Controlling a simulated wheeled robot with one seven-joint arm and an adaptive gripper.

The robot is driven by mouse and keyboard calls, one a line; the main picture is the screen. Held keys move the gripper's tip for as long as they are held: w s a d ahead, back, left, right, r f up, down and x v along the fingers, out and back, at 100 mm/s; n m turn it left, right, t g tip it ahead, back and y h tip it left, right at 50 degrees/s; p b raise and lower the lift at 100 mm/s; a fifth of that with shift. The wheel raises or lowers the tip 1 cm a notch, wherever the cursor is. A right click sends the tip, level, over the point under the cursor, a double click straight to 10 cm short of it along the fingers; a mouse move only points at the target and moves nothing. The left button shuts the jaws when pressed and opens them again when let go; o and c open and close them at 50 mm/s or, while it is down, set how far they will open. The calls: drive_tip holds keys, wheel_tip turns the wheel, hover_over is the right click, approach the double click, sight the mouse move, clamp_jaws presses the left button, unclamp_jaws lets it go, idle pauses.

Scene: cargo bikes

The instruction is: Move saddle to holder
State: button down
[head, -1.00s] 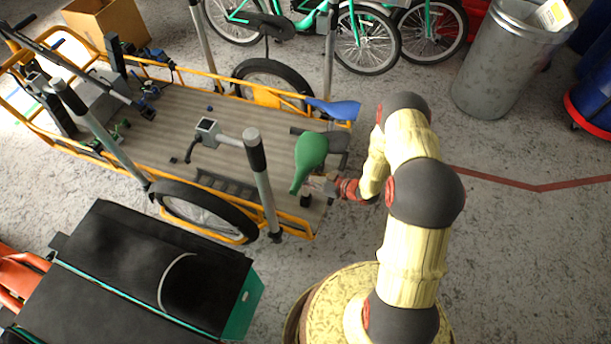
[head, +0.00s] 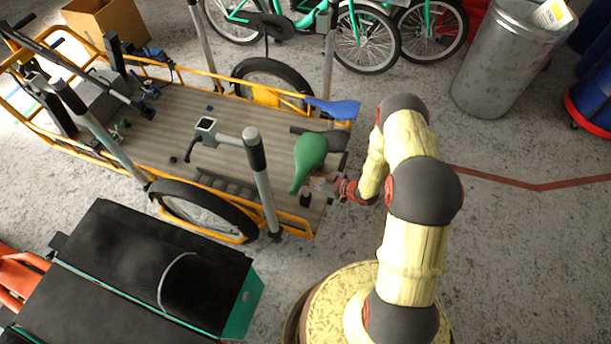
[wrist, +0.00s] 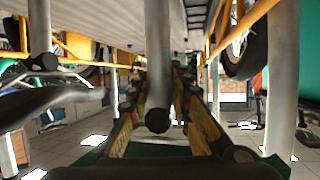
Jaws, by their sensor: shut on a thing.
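A green saddle (head: 312,152) is upright above the rear end of the orange cargo bike's deck in the head view. My gripper (head: 324,186) is just below it, shut on its grey post. The wrist view appears upside down; the post (wrist: 157,60) runs between my gripper's two fingers (wrist: 160,120), and green parts of the saddle (wrist: 135,151) show at the bottom. A small black socket-like piece (head: 305,200) sits by the deck's end, below the green saddle; I cannot tell whether it is the holder or whether the post touches it.
A grey upright post (head: 262,180) stands left of my gripper. A black-topped box (head: 150,265) is at the lower left. The floor (head: 520,240) at the right is clear.

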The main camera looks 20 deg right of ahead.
drive_tip(key=shift+f, duration=3.75)
idle(0.4)
drive_tip(key=c, duration=1.6)
unclamp_jaws()
drive_tip(key=shift+c, duration=0.2)
drive_tip(key=shift+o, duration=0.5)
drive_tip(key=shift+f, duration=0.1)
drive_tip(key=shift+s+d+r, duration=0.25)
drive_tip(key=shift+s+d, duration=0.1)
drive_tip(key=shift+d, duration=0.05)
drive_tip(key=v, duration=1)
drive_tip(key=shift+s+d+r, duration=0.2)
drive_tip(key=shift+s+d, duration=0.05)
drive_tip(key=shift+s, duration=0.05)
